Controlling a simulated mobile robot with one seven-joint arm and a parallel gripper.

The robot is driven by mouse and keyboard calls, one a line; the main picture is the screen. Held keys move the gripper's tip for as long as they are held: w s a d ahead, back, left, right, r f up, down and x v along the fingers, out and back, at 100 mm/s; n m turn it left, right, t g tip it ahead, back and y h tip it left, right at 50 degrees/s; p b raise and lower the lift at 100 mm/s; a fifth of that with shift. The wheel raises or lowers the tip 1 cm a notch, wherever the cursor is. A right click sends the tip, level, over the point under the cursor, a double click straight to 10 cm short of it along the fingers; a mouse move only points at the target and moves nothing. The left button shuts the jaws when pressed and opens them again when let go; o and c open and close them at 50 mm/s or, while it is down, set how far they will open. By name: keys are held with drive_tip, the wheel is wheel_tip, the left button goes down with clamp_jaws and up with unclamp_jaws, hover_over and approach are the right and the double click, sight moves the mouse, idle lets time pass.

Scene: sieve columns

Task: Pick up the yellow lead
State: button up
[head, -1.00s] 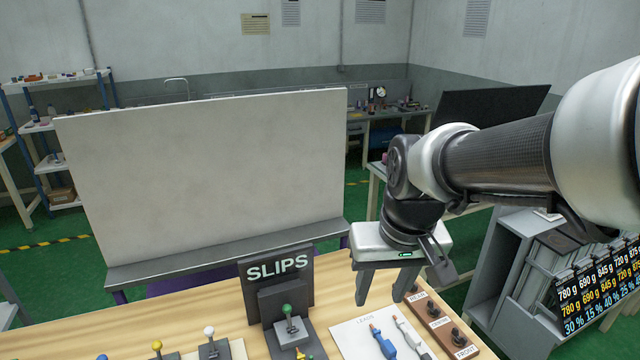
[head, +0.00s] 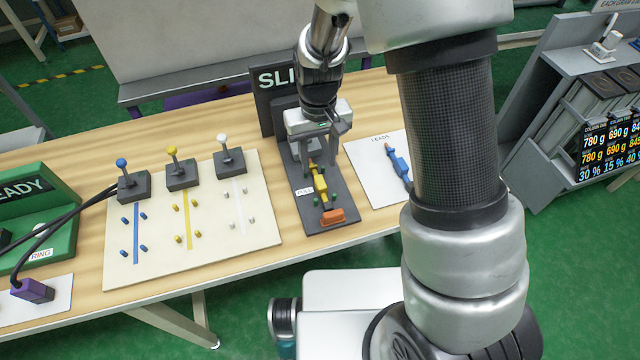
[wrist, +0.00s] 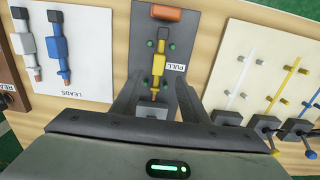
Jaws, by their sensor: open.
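The yellow lead (head: 320,184) lies lengthwise on the dark grey SLIPS stand (head: 340,217), between small green knobs. In the wrist view the yellow lead (wrist: 157,67) lies straight ahead, beyond and between my fingertips. My gripper (head: 318,165) is open and empty, pointing down over the back part of the stand, by the far end of the lead. In the wrist view my gripper (wrist: 162,85) has one finger on each side of the stand's middle. I cannot tell its exact height above the lead.
An orange block (head: 332,217) sits at the stand's front end. A blue lead (head: 398,163) lies on the white LEADS board to the right, and a grey lead (wrist: 24,45) beside it. A cream board (head: 258,232) with blue, yellow and white levers is to the left.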

sight(320, 181)
wheel_tip(320, 181, down, 3)
drive_tip(key=f, duration=0.5)
drive_tip(key=shift+s+d+f, duration=0.1)
drive_tip(key=shift+d, duration=0.1)
clamp_jaws()
